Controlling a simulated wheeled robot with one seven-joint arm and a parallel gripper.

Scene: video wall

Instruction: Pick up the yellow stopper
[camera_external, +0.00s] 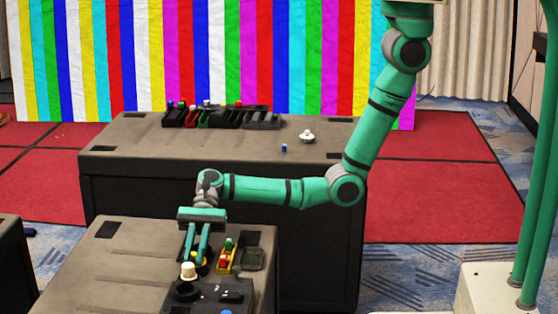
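A small yellow thing (198,257), which looks like the yellow stopper, shows at the fingertips of my gripper (196,256). My gripper points straight down over the front case, with its two green fingers apart. The yellow thing is partly hidden by the fingers, and I cannot tell whether they touch or hold it. A cream-white stopper (188,270) stands just in front of the fingertips, above a dark round holder (187,290).
A black box (232,296) is in front. The rear case (130,140) carries dark racks (245,117), a white piece (307,136) and a blue block (284,148).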

